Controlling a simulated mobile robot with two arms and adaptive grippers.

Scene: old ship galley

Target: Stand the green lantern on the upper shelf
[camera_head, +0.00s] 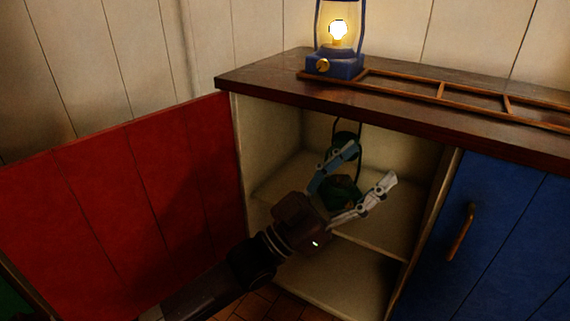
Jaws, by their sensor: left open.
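The green lantern (344,189) stands upright inside the open cabinet, on or just above the upper shelf (385,228); its contact with the shelf is hidden. Its dark top and wire frame rise behind my left gripper (369,166). My left gripper reaches in from the lower left. Its fingers are spread, one on each side of the lantern's green base, and I cannot tell whether they touch it. The gripper hides the front and lower part of the lantern. My right gripper is not in view.
A red door (120,200) stands open on the left. A closed blue door (490,245) with a handle is on the right. A lit blue lantern (337,66) and a wooden rail (440,92) sit on the counter (270,83). The lower compartment (345,280) looks empty.

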